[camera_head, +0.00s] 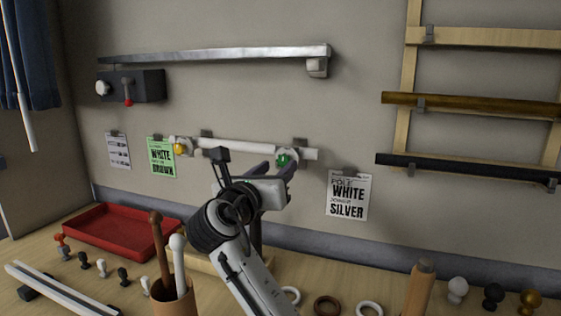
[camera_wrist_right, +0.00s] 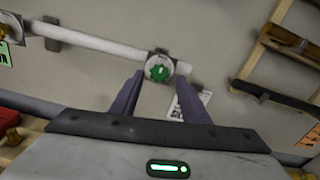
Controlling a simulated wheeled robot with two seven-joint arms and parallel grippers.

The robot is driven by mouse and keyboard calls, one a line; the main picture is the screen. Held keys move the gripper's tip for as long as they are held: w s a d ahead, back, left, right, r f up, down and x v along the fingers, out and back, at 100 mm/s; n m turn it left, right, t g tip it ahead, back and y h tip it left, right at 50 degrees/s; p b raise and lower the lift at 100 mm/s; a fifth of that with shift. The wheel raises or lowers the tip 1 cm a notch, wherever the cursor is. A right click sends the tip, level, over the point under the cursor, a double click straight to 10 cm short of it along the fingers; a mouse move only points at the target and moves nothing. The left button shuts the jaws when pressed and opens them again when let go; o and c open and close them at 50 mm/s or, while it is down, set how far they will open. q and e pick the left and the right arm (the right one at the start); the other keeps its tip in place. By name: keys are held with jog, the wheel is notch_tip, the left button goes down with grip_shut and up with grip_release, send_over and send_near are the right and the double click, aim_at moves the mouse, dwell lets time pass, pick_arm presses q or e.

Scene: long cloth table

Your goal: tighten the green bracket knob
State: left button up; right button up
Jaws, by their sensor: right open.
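The green bracket knob (camera_head: 283,159) sits on the right bracket of a white pole (camera_head: 240,148) on the wall. In the right wrist view the green knob (camera_wrist_right: 159,72) shows on its round pale plate, between and beyond my fingertips. My right gripper (camera_head: 277,168) is raised in front of it; its two dark fingers stand apart in the right wrist view (camera_wrist_right: 162,88), with nothing seen held between them. I cannot tell whether the fingertips touch the knob. A yellow knob (camera_head: 180,149) is at the pole's left bracket. My left gripper is not in view.
Below are a red tray (camera_head: 118,231), a brown cup (camera_head: 172,299) with sticks, rings and several finials. A metal rail (camera_head: 215,54) is above.

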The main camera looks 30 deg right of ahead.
aim_at(283, 162)
jog(key=x, duration=0.4)
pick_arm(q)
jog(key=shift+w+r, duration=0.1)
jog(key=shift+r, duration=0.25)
pick_arm(e)
jog(key=c, duration=1.1)
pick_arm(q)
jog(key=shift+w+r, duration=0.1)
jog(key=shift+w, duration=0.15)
pick_arm(e)
jog(key=shift+o, duration=0.2)
